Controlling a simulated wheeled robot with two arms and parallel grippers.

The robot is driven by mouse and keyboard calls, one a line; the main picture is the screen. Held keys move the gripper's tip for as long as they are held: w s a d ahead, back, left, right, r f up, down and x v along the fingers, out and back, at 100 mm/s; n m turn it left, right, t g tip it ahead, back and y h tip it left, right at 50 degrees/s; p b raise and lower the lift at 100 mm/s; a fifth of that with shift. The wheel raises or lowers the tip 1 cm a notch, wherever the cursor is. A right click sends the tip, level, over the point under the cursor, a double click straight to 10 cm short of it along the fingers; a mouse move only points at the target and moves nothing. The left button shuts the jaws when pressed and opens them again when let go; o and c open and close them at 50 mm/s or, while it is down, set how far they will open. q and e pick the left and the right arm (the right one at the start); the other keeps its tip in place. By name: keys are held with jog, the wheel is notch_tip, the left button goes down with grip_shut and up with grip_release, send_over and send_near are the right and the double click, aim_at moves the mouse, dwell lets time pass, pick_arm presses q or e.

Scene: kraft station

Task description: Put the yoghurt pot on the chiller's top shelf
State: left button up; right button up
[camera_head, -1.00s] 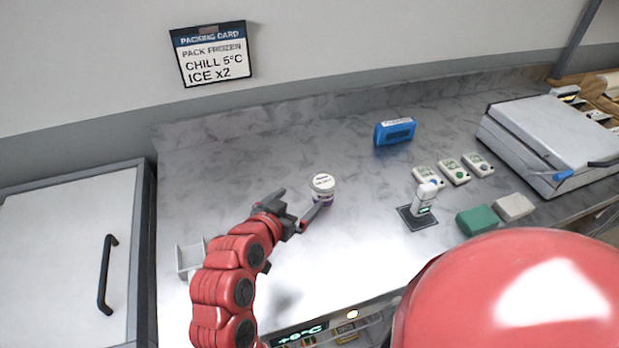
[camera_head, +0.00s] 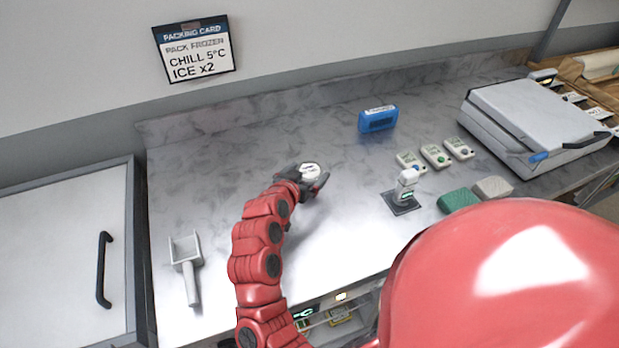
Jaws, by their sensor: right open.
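The yoghurt pot (camera_head: 311,169), with a white printed lid, stands on the grey marbled worktop (camera_head: 230,190). My right gripper (camera_head: 310,178) is at the pot with its jaws open, one finger on the left of it and one on the right. The gripper hides the pot's lower side, and I cannot tell whether the fingers touch it. The chiller (camera_head: 335,318) is under the worktop's front edge, with a lit green display and some items inside. It is mostly cut off and partly behind my arm, so its top shelf is not clear. My left gripper is not in view.
A grey scoop (camera_head: 187,268) lies at the left of the worktop. A blue ice pack (camera_head: 378,118) stands behind. To the right are a small device on a dark pad (camera_head: 402,203), three white-green loggers (camera_head: 435,155), a green block (camera_head: 458,201) and a silver lidded box (camera_head: 535,115).

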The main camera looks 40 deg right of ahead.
aim_at(314, 167)
jog(key=x, duration=0.4)
jog(key=shift+d+p, duration=0.25)
jog(key=shift+p, duration=0.15)
jog(key=c, duration=1.3)
jog(key=shift+c, duration=0.2)
